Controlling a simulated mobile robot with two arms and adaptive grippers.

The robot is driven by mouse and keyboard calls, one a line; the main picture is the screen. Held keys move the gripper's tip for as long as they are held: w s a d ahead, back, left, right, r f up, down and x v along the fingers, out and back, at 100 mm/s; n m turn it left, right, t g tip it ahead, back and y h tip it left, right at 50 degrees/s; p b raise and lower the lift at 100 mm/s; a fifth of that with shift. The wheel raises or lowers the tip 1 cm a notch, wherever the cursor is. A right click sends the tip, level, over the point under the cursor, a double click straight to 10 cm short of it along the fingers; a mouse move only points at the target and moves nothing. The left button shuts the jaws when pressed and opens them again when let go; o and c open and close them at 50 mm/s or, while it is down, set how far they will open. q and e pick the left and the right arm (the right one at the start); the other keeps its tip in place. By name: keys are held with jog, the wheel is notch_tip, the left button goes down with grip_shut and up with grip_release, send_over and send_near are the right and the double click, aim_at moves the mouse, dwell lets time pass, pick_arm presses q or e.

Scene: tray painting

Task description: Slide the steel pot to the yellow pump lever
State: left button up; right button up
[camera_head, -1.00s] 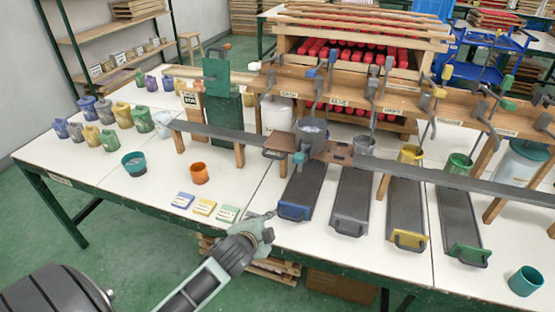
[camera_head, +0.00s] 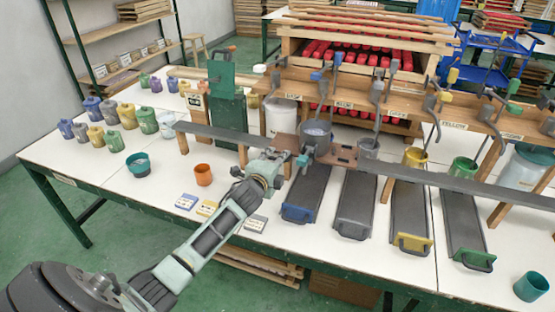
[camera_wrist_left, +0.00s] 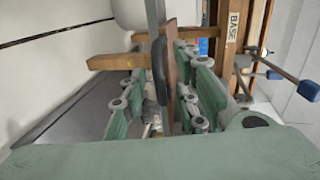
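The steel pot (camera_head: 316,137) is grey with pale contents. It stands upright on a brown wooden sled (camera_head: 343,154) on the long dark rail, at the top of the blue-ended chute. The yellow pump lever (camera_head: 443,97) is farther right, near the YELLOW label (camera_head: 452,124). My left gripper (camera_head: 285,158) is just left of the pot, at the sled's left end. In the left wrist view its green-grey fingers (camera_wrist_left: 162,85) stand apart, one on each side of a dark upright handle (camera_wrist_left: 159,70); firm contact is not clear. My right gripper is not in view.
The rail (camera_head: 470,184) runs right past a grey cup (camera_head: 368,148), a yellow cup (camera_head: 415,157) and a green cup (camera_head: 463,167) on their chutes. An orange cup (camera_head: 203,175) and a teal bowl (camera_head: 138,164) stand on the table to the left.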

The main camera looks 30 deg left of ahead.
pick_arm(q)
jog(key=shift+w+f, duration=0.1)
jog(key=shift+w, duration=0.3)
grip_shut()
jog(key=shift+f, duration=0.15)
